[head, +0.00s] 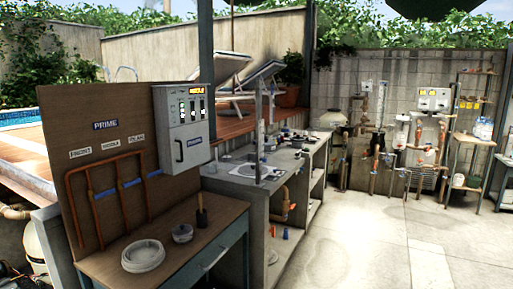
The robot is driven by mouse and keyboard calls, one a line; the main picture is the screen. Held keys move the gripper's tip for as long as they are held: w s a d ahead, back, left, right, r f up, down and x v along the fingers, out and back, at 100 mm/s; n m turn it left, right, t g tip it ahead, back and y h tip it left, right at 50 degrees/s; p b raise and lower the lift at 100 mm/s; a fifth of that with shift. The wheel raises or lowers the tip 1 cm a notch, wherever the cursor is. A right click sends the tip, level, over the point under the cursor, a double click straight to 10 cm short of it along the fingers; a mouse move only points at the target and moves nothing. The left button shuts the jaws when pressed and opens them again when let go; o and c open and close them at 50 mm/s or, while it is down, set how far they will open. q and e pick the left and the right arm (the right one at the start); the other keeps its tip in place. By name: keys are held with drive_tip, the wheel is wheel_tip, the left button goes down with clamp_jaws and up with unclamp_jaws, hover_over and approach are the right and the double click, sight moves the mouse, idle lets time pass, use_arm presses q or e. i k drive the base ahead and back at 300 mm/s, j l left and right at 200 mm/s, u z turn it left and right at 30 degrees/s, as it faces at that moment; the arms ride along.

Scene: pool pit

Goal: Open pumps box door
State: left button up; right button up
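A light grey control box (203,152) is mounted at the right end of a brown upright panel in the head view. It has a small blue label, too small to read surely, low on its front. The upper front carries a lit yellow display (197,90) and several small gauges or switches. A thin vertical handle (179,151) sits at the left of the lower front. The front door looks closed. Neither of my grippers is in view.
The brown panel (105,180) carries copper pipes and labels. Below it, a workbench (120,268) holds a white round lid, a small round part and a dark-handled tool. A concrete counter (255,200) stands right of it. Open paved floor (370,245) lies at right.

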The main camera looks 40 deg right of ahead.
sight(190, 143)
drive_tip(key=z, duration=0.9)
